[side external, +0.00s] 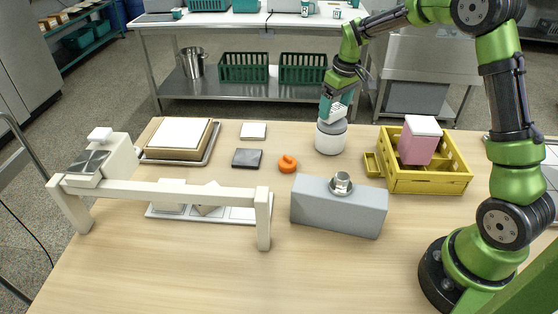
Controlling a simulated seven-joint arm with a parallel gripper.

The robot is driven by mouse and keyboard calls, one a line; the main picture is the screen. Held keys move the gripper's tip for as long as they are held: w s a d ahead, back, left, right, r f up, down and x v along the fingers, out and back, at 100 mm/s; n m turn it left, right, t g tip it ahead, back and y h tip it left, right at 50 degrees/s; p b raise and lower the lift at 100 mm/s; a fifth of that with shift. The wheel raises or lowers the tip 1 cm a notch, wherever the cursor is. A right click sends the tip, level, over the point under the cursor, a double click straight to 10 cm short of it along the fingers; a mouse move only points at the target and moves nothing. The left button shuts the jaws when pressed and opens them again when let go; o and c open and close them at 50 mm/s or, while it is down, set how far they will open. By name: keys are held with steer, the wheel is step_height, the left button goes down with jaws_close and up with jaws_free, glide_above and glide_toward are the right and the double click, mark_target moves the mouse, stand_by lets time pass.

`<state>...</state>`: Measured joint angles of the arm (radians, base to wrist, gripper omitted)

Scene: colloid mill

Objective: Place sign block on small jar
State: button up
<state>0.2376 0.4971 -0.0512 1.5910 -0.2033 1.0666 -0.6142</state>
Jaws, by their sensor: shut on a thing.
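The small jar (330,142) is white with a grey top and stands upright at the back middle of the table, left of the yellow crate. My gripper (335,112) points down, directly over the jar. It is shut on a small white block with dark marks, which I take as the sign block (338,115). The block's lower edge overlaps the jar's grey top in this view. I cannot tell whether it touches the top or hangs just above it. The fingers hide part of the block.
A yellow crate (425,180) with a pink, white-topped box (420,140) stands right of the jar. A grey block with a metal knob (338,207) is in front. The front table is clear.

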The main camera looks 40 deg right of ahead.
mark_target(339, 111)
steer(key=shift+f, duration=0.3)
steer(key=shift+f, duration=0.1)
steer(key=o, duration=1)
step_height(339, 111, up, 11)
steer(key=s, duration=0.2)
steer(key=s+a+r+m+t, duration=0.1)
steer(key=s+a+r+t, duration=0.1)
steer(key=s+a+r, duration=0.55)
steer(key=s+a+f+m+t, duration=0.1)
steer(key=s+a, duration=0.1)
steer(key=s, duration=0.2)
steer(key=s+a+f+m+t+y, duration=0.1)
steer(key=s+a+f, duration=0.1)
steer(key=s, duration=0.3)
steer(key=s+a+f+m+t+y, duration=0.1)
steer(key=s+a+f, duration=0.1)
steer(key=s+a, duration=0.2)
steer(key=shift+s+a, duration=0.1)
steer(key=shift+s, duration=0.3)
